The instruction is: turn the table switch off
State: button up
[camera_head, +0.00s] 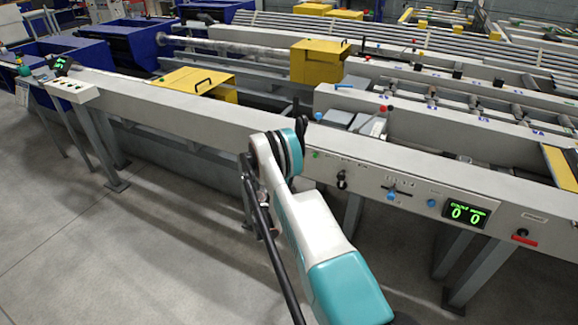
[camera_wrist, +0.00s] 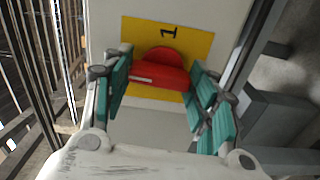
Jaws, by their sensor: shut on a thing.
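The table switch is a red rotary knob (camera_wrist: 160,68) on a yellow plate (camera_wrist: 195,45) marked "1" in the wrist view. A pale line shows on the knob's front left, and the knob's grip lies roughly across the picture, slightly tilted. My gripper (camera_wrist: 162,84) has its teal finger pads on both sides of the knob and is shut on it. The knob's right end is close to the right pads. In the head view I cannot make out the switch or the fingers; my arm covers that part of the table (camera_head: 190,106).
A control panel with small knobs and a green display (camera_head: 466,213) is on the table front, right of my arm. A red handle (camera_head: 524,240) sits farther right. Yellow covers (camera_head: 318,62) stand behind. Grey floor (camera_head: 130,245) is open in front, left of my arm.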

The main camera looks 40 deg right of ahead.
jog(key=shift+a+n, duration=0.1)
jog(key=shift+n, duration=0.4)
jog(key=o, duration=1.1)
jog(key=shift+c, duration=0.2)
